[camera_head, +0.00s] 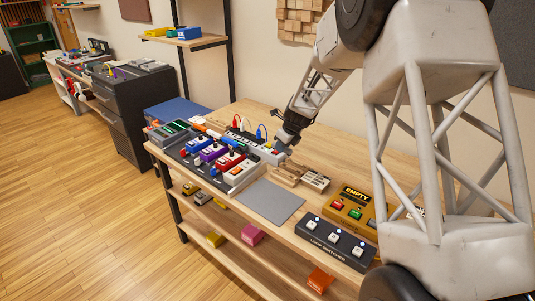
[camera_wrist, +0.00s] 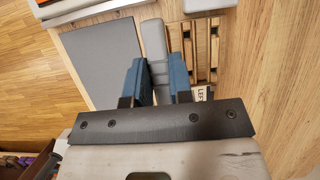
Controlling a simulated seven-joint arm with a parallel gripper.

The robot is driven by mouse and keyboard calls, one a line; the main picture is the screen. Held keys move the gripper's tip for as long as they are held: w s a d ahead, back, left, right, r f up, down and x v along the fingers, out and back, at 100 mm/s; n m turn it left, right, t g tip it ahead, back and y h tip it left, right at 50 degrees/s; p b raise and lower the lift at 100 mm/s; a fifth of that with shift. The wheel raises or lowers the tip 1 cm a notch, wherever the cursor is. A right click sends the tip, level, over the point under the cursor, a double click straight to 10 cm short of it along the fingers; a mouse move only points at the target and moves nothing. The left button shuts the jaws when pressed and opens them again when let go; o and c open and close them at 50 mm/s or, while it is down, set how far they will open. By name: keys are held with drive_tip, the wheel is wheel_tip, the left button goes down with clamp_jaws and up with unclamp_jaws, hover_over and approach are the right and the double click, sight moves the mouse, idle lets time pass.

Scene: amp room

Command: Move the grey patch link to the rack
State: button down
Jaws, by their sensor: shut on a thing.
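My gripper (camera_wrist: 157,76) has two blue fingers shut on the grey patch link (camera_wrist: 154,42), a long smooth grey bar, in the wrist view. The link extends up the picture from between the fingers, alongside the wooden slatted rack (camera_wrist: 202,50). I cannot tell whether it touches the rack. A label starting "LE" shows beside the right finger, partly hidden. In the head view, my gripper (camera_head: 284,142) is above the bench, behind the rack (camera_head: 288,173); the link cannot be made out clearly there.
A flat grey mat (camera_head: 270,201) lies in front of the rack. A pedalboard (camera_head: 205,160) with several coloured pedals stands to the left. A black loop switcher (camera_head: 335,242) and a yellow "EMPTY" box (camera_head: 352,207) stand to the right.

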hover_over(296, 162)
drive_tip(key=shift+s+d+f, duration=0.1)
drive_tip(key=shift+s+d, duration=0.3)
drive_tip(key=shift+s, duration=0.05)
drive_tip(key=shift+f, duration=0.2)
drive_tip(key=shift+f, duration=3.25)
drive_tip(key=shift+f, duration=1.05)
idle(1.2)
drive_tip(key=c, duration=0.5)
unclamp_jaws()
drive_tip(key=shift+r, duration=0.1)
